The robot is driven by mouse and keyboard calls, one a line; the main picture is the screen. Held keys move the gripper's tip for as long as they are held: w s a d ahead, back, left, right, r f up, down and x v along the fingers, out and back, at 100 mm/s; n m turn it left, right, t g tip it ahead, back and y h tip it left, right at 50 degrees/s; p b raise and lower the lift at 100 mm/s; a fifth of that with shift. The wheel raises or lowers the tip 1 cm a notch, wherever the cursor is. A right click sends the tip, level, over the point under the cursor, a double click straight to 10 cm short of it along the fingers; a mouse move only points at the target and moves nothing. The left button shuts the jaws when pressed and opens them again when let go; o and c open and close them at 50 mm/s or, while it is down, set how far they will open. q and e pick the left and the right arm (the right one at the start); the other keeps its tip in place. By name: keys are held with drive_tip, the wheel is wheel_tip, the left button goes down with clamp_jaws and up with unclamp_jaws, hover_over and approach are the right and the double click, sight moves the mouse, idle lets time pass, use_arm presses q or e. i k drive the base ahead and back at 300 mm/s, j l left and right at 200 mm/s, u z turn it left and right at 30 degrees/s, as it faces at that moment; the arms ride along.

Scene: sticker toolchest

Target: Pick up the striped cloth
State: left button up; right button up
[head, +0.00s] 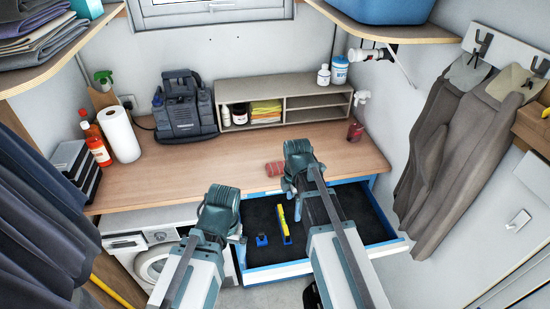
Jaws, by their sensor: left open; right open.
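A small red item with paler bands (274,169) lies on the wooden worktop near its front edge; it may be the striped cloth, but it is too small to be sure. My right gripper (298,158) is open, just right of the red item and over the worktop's front edge. It hides part of what lies beneath it. My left gripper (221,203) is open and empty, lower and to the left, in front of the worktop. I cannot tell whether the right gripper touches the red item.
A blue-edged drawer (375,217) stands open below the worktop, with a yellow level (282,222) and a small blue item (262,240) inside. A grey shelf unit (300,87) holding folded yellow cloths (265,107) stands at the back. The worktop's left middle is clear.

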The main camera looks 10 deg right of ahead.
sight(273, 168)
drive_tip(key=i, duration=1.05)
